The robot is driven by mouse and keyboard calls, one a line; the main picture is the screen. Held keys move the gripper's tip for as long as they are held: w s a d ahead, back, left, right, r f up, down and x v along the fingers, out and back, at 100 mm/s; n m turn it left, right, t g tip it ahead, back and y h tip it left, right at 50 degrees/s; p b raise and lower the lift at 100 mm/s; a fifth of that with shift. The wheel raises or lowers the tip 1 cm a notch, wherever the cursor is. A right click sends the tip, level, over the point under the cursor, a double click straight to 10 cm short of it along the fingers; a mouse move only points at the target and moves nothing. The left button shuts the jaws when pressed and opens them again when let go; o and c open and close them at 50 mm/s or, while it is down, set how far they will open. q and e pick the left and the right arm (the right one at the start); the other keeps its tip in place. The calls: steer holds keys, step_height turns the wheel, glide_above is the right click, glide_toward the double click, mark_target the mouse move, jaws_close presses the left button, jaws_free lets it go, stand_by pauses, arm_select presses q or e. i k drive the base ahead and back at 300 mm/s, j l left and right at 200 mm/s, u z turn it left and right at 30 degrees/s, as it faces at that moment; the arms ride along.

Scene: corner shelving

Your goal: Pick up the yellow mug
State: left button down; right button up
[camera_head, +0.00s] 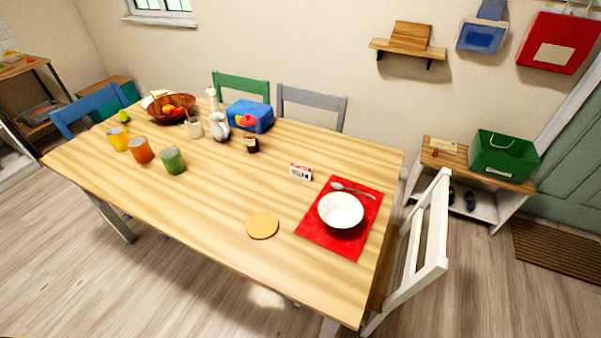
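A yellow mug (118,138) stands upright on the wooden table (225,205) near its left end. It is the leftmost of three mugs in a slanting row. An orange mug (142,151) stands just to its right, and a green mug (173,160) stands to the right of that. No handle can be made out clearly on the yellow mug. Neither of my grippers shows in the head view.
Behind the mugs are a fruit bowl (171,109), a white pitcher (219,127) and a blue box (250,116). A white bowl (340,211) sits on a red mat (310,227) at right. Chairs surround the table. The floor (60,255) at front left is clear.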

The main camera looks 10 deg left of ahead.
mark_target(118, 136)
steer(key=u, duration=1.5)
